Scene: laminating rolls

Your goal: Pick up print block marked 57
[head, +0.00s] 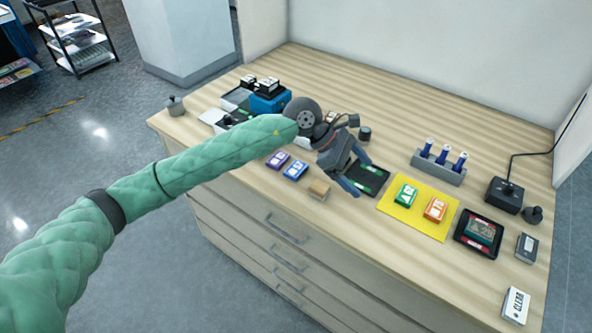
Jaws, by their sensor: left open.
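Several small print blocks lie on the wooden bench top (440,262). A purple block (278,160) and a blue block (295,170) lie left of my left gripper. A green block (405,195) and an orange block (435,209) lie on a yellow mat (412,224). Their white labels carry marks too small to read surely, so I cannot tell which is 57. My left gripper (361,174) is open, with its fingers over or beside a black tray (374,190) holding something green, partly hidden. My right gripper is out of view.
Right of the mat are a dark framed tray (477,234), a joystick box (504,195) and a white "CLEAR" block (516,305). A grey rack (438,167) holds blue tubes. My left arm hides part of the bench's left side.

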